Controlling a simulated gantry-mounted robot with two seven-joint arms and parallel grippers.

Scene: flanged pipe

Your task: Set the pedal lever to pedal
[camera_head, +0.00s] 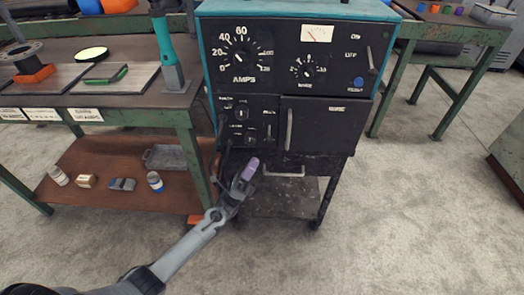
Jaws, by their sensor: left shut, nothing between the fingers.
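The dark front of a teal-topped welding machine (298,84) fills the upper middle of the head view. Its lower-left panel carries small knobs (241,113) and a small upright lever switch (269,131). A longer grey lever (372,60) sits at the upper right of the front. The labels are too small to tell which lever is the pedal one. My left gripper (246,176) is shut and empty, with a purple part at its tip. It appears in front of and below the lower-left panel, apart from the levers. My right gripper is out of view.
A door with a vertical handle (289,130) is right of the small panel. The machine stands on a dark cart (278,197). A green-framed workbench (146,115) with plates and a lower shelf of small items is at left. Another green table (453,32) is at right; the floor between is clear.

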